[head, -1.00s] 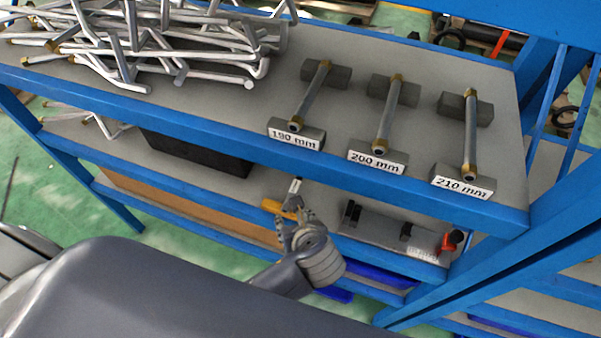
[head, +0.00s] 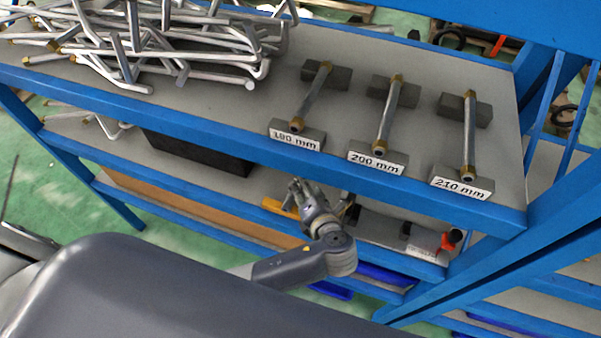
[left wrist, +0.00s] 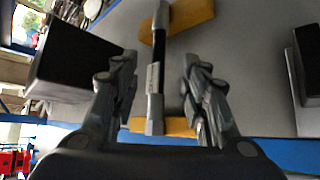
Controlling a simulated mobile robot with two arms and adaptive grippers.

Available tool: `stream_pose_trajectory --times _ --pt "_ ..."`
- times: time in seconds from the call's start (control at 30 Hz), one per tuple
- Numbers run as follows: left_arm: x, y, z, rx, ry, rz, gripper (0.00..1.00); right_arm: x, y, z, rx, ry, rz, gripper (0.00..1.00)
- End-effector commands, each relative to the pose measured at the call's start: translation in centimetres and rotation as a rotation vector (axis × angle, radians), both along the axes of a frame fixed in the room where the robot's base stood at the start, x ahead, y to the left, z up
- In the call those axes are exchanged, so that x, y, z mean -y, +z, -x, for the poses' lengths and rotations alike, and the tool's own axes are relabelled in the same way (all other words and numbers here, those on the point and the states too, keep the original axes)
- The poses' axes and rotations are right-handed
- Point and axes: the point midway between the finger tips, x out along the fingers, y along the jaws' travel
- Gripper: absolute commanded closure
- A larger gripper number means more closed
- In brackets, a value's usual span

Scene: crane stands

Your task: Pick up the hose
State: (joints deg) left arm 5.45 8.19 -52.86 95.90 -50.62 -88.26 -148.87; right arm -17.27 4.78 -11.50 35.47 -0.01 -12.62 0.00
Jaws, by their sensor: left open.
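The hose (left wrist: 158,58) has a black middle, grey metal ends and a pale label. It rests across two yellow-orange blocks (left wrist: 190,14) on the grey lower shelf in the left wrist view. My left gripper (left wrist: 158,75) is open, with one finger on each side of the hose. I see no clear contact between the fingers and the hose. In the head view the left gripper (head: 302,190) is at the lower shelf, in front of the hose and mostly hiding it. A yellow block (head: 278,206) shows beside the gripper. My right gripper is not in view.
A black box (head: 200,152) stands left of the gripper on the lower shelf. A grey stand with an orange-red part (head: 410,238) is at the right. The blue upper shelf edge (head: 270,125) runs above, carrying labelled tubes (head: 388,115) and a pile of bent pipes (head: 150,45).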

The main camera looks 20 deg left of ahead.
Motion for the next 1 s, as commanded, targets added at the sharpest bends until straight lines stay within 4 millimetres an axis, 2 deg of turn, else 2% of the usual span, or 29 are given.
stream_pose_trajectory --times 0.23,0.33,0.67,0.7,0.87,1.0 --pt "-1.9 -0.9 -2.4 -0.001 0.003 -0.004 0.59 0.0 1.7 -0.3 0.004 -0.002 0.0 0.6" --pt "-2.4 -1.7 -3.2 0.0 0.002 -0.001 0.59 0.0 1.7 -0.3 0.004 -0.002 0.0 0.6" --pt "-2.7 -2.3 -3.8 0.0 0.0 0.001 0.59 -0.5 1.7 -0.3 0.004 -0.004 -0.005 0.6" --pt "-2.7 -2.3 -3.8 0.0 0.0 0.001 0.63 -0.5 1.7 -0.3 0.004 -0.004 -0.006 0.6" --pt "-2.7 -2.3 -3.7 0.0 0.0 0.001 0.99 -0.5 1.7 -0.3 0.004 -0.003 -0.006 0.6" --pt "-2.7 -2.2 -3.8 0.002 0.0 0.001 1.0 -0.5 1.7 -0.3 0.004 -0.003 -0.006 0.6"
